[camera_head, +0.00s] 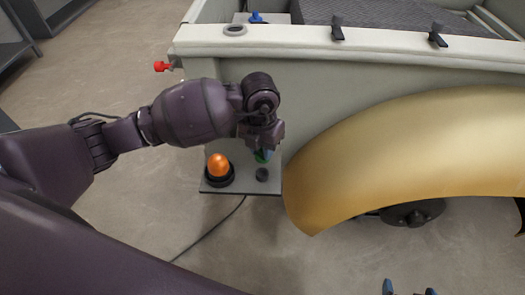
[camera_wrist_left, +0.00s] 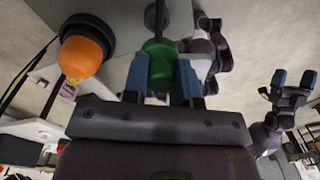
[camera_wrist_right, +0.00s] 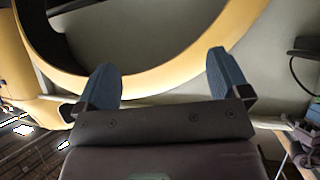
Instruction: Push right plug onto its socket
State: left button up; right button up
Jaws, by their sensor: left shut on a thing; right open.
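My left gripper (camera_head: 264,154) is shut on a green plug (camera_wrist_left: 160,65), gripped between its blue fingers in the left wrist view. In the head view only a bit of green (camera_head: 261,157) shows under the gripper. A dark round socket (camera_head: 262,174) sits on the grey plate (camera_head: 245,188), just in front of the plug. In the left wrist view a dark grey round part (camera_wrist_left: 156,16) lies beyond the plug; I cannot tell if they touch. My right gripper (camera_head: 410,289) is open and empty at the bottom edge; its fingers are apart in the right wrist view (camera_wrist_right: 165,78).
An orange beacon lamp (camera_head: 219,167) on a black base stands on the plate, left of the socket. The yellow fender (camera_head: 385,140) curves close on the right. A red part (camera_head: 162,66) and a blue part (camera_head: 256,17) are on the cream body. A cable (camera_head: 210,230) trails across the floor.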

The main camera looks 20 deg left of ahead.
pick_arm(q)
jog(key=shift+f, duration=0.1)
jog(key=shift+f+b, duration=1.25)
jog(key=shift+f, duration=0.5)
jog(key=shift+f+b, duration=0.35)
jog(key=shift+f, duration=0.95)
jog(key=shift+f+b, duration=0.1)
jog(key=shift+b, duration=0.2)
jog(key=shift+p, duration=0.35)
